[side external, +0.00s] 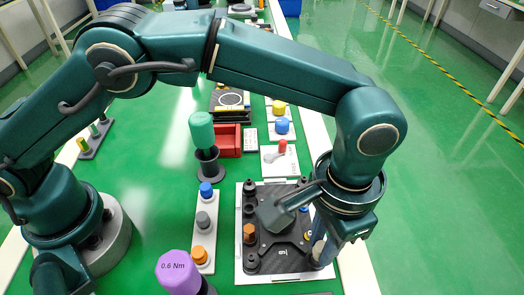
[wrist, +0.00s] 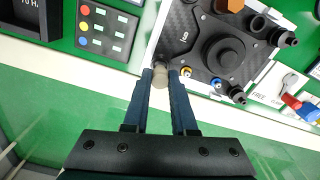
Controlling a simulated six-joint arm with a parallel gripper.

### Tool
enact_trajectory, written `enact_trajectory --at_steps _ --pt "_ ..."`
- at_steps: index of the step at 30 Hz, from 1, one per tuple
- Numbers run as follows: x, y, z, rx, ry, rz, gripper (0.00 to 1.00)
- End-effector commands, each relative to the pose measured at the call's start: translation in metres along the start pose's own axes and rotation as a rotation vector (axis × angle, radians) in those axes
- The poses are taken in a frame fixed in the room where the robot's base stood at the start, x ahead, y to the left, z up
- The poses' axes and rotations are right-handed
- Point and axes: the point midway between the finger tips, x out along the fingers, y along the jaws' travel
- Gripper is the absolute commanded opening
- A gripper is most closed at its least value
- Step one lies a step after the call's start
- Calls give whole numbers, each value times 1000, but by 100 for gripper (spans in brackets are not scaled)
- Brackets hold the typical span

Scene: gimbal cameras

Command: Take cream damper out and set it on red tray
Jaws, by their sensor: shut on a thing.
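The cream damper (wrist: 160,78) is between my fingertips at a corner of the black gimbal plate (wrist: 205,25) in the wrist view. My gripper (wrist: 161,73) is shut on it. In the side external view the cream damper (side external: 318,250) shows low between the fingers, at the plate's near right corner. I cannot tell whether it is still seated in its socket; the fingers hide part of it. The red tray (side external: 236,150) stands farther back, left of the white board with a red knob, and appears empty.
The black plate carries an orange part (side external: 249,232), blue parts and black posts. A green-handled tool (side external: 202,132) stands upright in a dark holder beside the red tray. A strip of coloured knobs (side external: 204,222) and a purple-handled tool (side external: 178,270) are left of the plate.

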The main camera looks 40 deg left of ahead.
Motion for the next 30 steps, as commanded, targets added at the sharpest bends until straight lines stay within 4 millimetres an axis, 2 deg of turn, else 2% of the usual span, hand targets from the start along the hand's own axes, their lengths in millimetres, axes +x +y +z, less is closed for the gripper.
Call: enact_trajectory --at_steps 12,23,26,29,30 --pt "-11 0 0 0 0 0 0" --pt "-12 0 0 -1 0 0 0" --pt "-14 -8 -2 -24 1 0 0" --pt "-19 -29 -6 -91 0 0 0" --pt "-22 -42 -8 -130 2 0 0"
